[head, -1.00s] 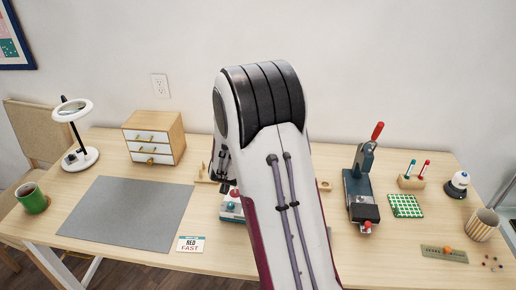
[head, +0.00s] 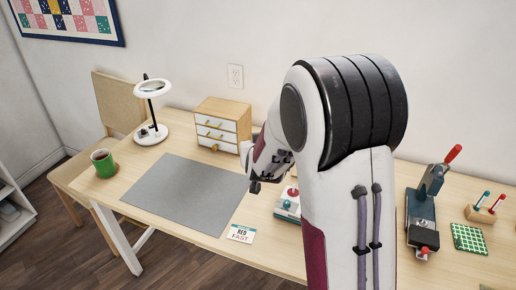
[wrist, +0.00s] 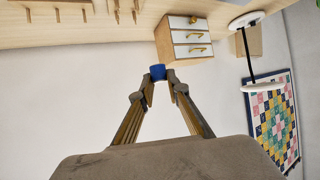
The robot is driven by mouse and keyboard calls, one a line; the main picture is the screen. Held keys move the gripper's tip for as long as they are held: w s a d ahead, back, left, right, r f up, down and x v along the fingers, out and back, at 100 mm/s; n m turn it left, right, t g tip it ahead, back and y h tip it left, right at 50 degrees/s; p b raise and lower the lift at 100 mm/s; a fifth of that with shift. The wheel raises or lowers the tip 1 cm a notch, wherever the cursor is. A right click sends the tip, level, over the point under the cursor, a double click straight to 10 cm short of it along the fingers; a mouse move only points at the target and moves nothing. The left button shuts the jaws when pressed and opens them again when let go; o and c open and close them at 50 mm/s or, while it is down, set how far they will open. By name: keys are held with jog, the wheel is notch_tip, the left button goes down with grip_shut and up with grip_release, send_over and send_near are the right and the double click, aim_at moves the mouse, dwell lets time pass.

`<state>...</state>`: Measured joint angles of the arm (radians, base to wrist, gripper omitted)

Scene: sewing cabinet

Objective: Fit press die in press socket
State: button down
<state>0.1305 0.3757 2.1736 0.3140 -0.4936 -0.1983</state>
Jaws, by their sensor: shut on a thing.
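My gripper (wrist: 158,76) is shut on a small blue round piece (wrist: 158,71), held between its fingertips in the wrist view. I cannot tell for sure that this piece is the press die. In the head view my gripper (head: 255,186) is in the air by the grey mat's right edge, and the blue piece is not clear there. The press (head: 423,208), dark blue-grey with a red-tipped lever, stands on the desk to the right of my arm. Its socket cannot be made out. My gripper is well apart from the press.
A small red-topped device (head: 288,207) stands near my gripper. A drawer box (head: 222,125), lamp (head: 150,134) and green mug (head: 104,165) stand around the grey mat (head: 185,190). A marker block (head: 482,215) and green grid tile (head: 468,239) lie right of the press. My arm hides the desk's middle.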

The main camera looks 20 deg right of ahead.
jog(key=s+d+f+m+g+h, duration=0.1)
jog(key=s+d+m+g+h, duration=0.15)
jog(key=d, duration=0.75)
jog(key=s+d+f+m+g+h, duration=0.15)
jog(key=d+m, duration=0.25)
jog(key=d, duration=0.5)
jog(key=s+d+f+m+g+h, duration=0.1)
jog(key=s+d+m+g+h, duration=0.15)
jog(key=d, duration=0.75)
jog(key=m+g, duration=1.1)
send_over(418, 224)
jog(key=w, duration=0.1)
jog(key=shift+h, duration=0.45)
jog(key=f, duration=1)
jog(key=shift+d+f, duration=0.3)
jog(key=shift+s+f+m, duration=0.2)
jog(key=shift+s+m, duration=0.1)
jog(key=shift+s, duration=0.2)
jog(key=shift+f, duration=0.15)
jog(key=shift+f, duration=2)
jog(key=shift+f, duration=0.4)
